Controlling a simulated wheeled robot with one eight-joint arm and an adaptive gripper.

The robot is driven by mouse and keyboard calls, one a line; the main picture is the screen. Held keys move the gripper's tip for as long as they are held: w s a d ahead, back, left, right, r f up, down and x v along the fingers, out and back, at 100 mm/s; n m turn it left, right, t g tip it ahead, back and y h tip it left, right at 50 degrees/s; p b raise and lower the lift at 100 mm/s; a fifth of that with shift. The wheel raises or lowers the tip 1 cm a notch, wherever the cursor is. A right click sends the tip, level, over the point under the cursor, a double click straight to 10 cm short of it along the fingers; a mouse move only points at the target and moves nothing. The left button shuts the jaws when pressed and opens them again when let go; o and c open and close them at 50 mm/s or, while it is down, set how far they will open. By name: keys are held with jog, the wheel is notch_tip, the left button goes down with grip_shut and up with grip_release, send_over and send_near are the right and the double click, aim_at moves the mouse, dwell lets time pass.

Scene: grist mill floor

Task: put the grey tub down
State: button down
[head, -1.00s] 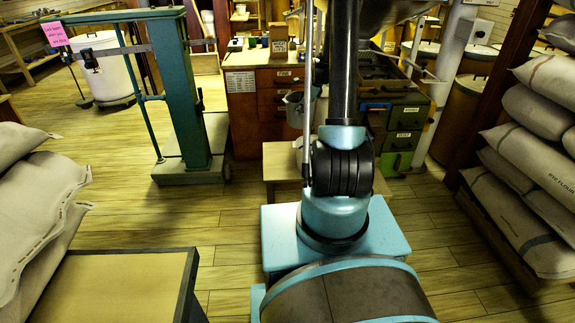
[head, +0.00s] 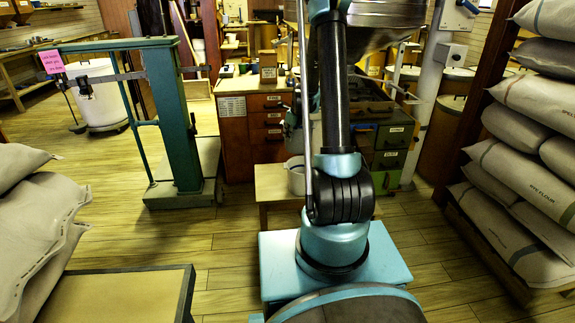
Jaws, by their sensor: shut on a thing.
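My gripper is not in view; my arm rises out of the top of the picture and hides what lies behind it. I see no tub that I can surely tell as the grey tub. A pale, whitish-grey tub (head: 295,180) stands upright on a low wooden table (head: 272,186), just left of my arm and partly behind it. A greyish, bucket-like shape shows behind my arm above that table, too covered to identify.
A green platform scale (head: 182,120) with a pink note (head: 51,62) stands left. Flour sacks (head: 530,180) are stacked at right, more sacks (head: 40,215) at left. A tan-topped platform (head: 120,295) is at lower left. Drawers (head: 268,120) stand behind. Floor between is clear.

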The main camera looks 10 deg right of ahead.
notch_tip(320, 180, down, 14)
jog(key=shift+r, duration=0.15)
dwell(0.7)
jog(key=c, duration=1.9)
grip_release()
jog(key=shift+c, duration=0.2)
